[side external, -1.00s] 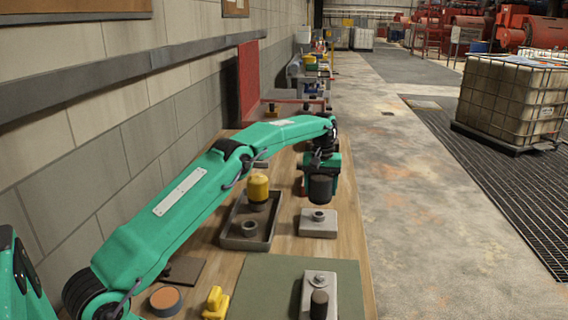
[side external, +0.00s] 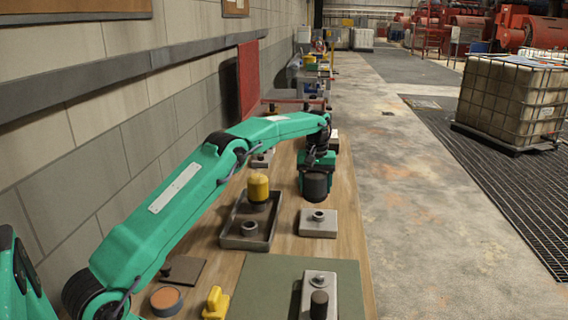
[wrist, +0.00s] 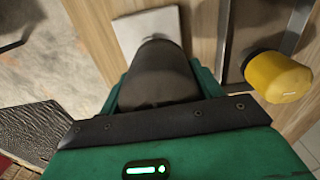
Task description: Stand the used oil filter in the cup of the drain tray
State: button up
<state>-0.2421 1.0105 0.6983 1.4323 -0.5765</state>
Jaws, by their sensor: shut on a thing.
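My gripper (side external: 317,172) is shut on a dark grey cylindrical filter (side external: 315,187), which also shows in the wrist view (wrist: 158,75). The filter is upright, beyond the pale block with a ring on top (side external: 318,223). I cannot tell whether its bottom touches the bench. The dark drain tray (side external: 226,240) lies to the left of that block. A round cup (side external: 249,229) stands empty in the tray's near part. A yellow filter with a dark base (side external: 258,189) stands at the tray's far end.
A green mat (side external: 258,290) with a grey metal block (side external: 307,292) lies on the near bench. A yellow object (side external: 216,303) and a round orange-topped dish (side external: 166,300) lie to its left. The wall runs along the left. Bare wood shows between tray and pale block.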

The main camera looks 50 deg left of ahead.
jog(key=s+a+n, duration=0.1)
jog(key=s+a, duration=0.2)
jog(key=s, duration=0.3)
jog(key=s+a+n, duration=0.1)
jog(key=s+a, duration=0.1)
jog(key=s, duration=0.4)
jog(key=s+a+r+n, duration=0.1)
jog(key=s+a+n, duration=0.1)
jog(key=s, duration=0.4)
jog(key=shift+s+a, duration=0.4)
jog(key=shift+a, duration=0.45)
jog(key=shift+f, duration=0.3)
jog(key=shift+f, duration=3.3)
jog(key=shift+f, duration=0.1)
jog(key=o, duration=1.1)
